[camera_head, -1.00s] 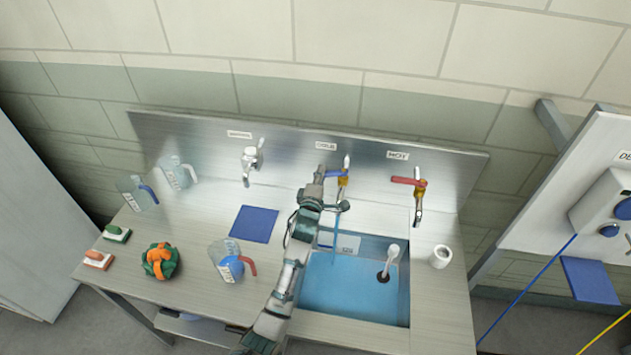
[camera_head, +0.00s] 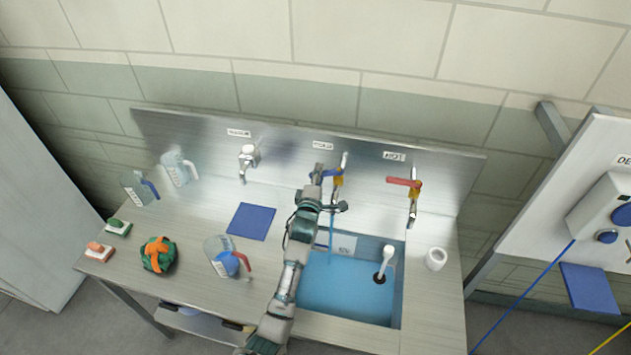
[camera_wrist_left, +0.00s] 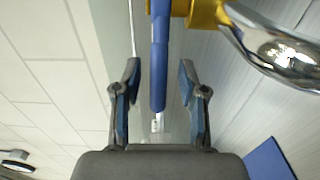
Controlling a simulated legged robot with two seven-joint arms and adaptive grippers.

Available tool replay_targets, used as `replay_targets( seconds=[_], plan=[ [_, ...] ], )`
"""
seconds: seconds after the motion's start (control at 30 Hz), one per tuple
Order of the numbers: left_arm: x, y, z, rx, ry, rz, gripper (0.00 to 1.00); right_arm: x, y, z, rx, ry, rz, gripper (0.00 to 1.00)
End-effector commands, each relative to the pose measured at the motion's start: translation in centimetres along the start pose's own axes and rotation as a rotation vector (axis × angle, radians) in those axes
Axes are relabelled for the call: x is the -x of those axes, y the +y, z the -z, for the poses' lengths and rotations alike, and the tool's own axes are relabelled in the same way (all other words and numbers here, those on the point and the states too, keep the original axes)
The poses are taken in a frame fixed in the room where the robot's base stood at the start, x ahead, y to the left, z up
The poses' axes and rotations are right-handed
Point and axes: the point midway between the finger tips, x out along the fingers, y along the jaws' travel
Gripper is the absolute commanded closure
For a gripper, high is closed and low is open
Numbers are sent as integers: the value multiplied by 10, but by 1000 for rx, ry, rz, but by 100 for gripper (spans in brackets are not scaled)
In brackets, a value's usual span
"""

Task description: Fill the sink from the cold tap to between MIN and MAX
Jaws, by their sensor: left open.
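The sink (camera_head: 396,318) holds blue water (camera_head: 345,290). A thin blue stream (camera_head: 332,232) runs into it from the cold tap (camera_head: 338,182), which has a blue lever. My left gripper (camera_head: 318,178) is at that lever. In the left wrist view the blue lever (camera_wrist_left: 159,60) lies between the open fingers of my left gripper (camera_wrist_left: 159,85), with gaps on both sides. A label plate (camera_head: 343,244) shows on the sink's back wall; its marks are too small to read. My arm hides part of the sink's left side. My right gripper is not in view.
The red-levered hot tap (camera_head: 413,190) stands to the right, and another tap (camera_head: 248,157) to the left. A white upright plug or standpipe (camera_head: 386,259) stands in the sink. A white cup (camera_head: 436,258), a jug (camera_head: 221,258) and a blue mat (camera_head: 251,221) are on the counter.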

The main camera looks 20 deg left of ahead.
Motion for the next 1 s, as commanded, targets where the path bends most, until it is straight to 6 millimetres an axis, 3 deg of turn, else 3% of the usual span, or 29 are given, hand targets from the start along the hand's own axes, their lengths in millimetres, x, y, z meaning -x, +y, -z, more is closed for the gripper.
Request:
replay_targets(
  seconds=[0.53,0.7,1.0],
  plan=[
    [100,-4,3,5,0,6,58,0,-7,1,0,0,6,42],
    [112,-4,2,3,0,6,58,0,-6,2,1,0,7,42],
    [114,-4,3,3,0,5,58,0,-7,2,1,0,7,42]
  ],
)
